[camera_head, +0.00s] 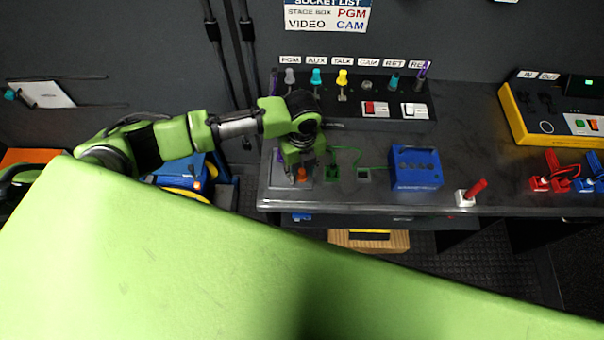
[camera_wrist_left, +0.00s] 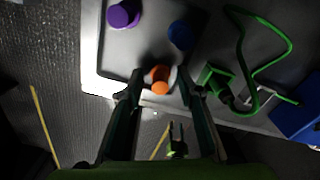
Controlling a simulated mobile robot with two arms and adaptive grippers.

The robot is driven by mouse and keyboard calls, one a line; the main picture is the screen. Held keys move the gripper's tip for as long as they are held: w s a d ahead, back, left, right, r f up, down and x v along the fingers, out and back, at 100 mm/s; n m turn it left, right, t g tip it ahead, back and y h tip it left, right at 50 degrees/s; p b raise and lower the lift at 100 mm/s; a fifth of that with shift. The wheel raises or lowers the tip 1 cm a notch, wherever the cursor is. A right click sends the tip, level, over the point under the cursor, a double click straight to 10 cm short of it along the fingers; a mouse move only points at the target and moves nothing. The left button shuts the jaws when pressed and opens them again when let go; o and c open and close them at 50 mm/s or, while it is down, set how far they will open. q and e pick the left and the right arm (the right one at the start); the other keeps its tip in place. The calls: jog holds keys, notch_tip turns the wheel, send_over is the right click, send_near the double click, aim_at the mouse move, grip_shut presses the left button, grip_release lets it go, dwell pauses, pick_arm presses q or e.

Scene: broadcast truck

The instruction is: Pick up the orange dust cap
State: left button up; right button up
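The orange dust cap (camera_head: 301,174) is on a grey tray (camera_head: 292,184) at the left end of the bench. In the left wrist view the orange cap (camera_wrist_left: 160,87) shows between and just beyond the fingertips. A purple cap (camera_wrist_left: 123,14) and a blue cap (camera_wrist_left: 181,34) are on the same tray (camera_wrist_left: 91,60). My right gripper is not in view.
A green cable (camera_wrist_left: 282,38) and green connector (camera_wrist_left: 217,80) lie right of the tray. Beyond them is a blue box (camera_head: 416,168). A socket panel (camera_head: 350,112) with several coloured plugs stands behind. The bench's front edge is close to the tray.

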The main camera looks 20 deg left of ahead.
pick_arm(q)
jog(key=shift+c, duration=0.3)
jog(key=c, duration=0.8)
jog(key=shift+c, duration=0.2)
